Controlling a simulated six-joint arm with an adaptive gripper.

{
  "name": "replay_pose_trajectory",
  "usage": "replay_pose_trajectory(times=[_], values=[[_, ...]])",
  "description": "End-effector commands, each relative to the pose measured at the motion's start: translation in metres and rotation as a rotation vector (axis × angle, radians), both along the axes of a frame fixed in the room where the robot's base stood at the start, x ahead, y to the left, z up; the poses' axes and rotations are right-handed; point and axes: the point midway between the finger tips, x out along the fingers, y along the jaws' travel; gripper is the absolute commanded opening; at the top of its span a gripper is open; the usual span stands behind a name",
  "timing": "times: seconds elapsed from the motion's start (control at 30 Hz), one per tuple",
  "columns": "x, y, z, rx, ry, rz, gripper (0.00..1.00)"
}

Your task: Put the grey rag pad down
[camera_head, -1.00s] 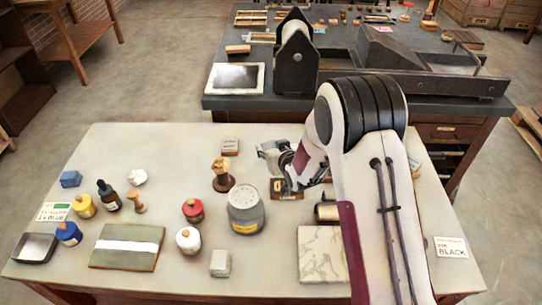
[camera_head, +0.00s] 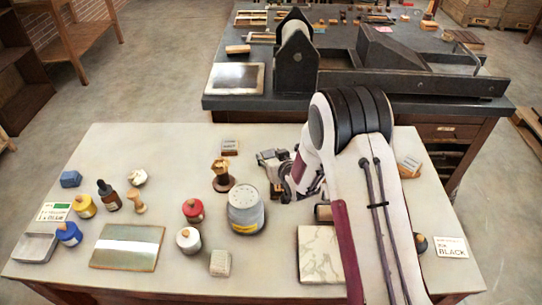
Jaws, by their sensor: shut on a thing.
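My gripper (camera_head: 277,180) is low over the middle of the pale table (camera_head: 300,140), just right of the grey jar with the pale lid (camera_head: 246,208). Its jaws are shut on the grey rag pad. The pad is hidden by the jaws and wrist, so I cannot tell its outline or whether it touches the tabletop. My arm comes in from the lower right and covers part of the table's right side.
A wooden-handled tool (camera_head: 222,175) stands left of my gripper. A pale block (camera_head: 220,263) and a marbled slab (camera_head: 321,255) lie in front. Red (camera_head: 193,210) and white (camera_head: 188,240) jars stand to the left. Bare tabletop shows at the back left.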

Motion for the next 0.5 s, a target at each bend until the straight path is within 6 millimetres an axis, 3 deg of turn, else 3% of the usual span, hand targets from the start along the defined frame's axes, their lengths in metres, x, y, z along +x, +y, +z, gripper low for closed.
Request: replay_pose_trajectory(times=[0.17,0.2,0.23,0.5], values=[[0.0002,0.0001,-0.0028,0.0,0.0,0.0,0.23],[0.0002,0.0001,-0.0026,0.0,-0.001,0.0,0.5],[0.0001,0.0,-0.0026,0.0,-0.001,0.0,0.58],[0.0,0.0001,-0.0027,0.0,0.0,0.0,0.59]])
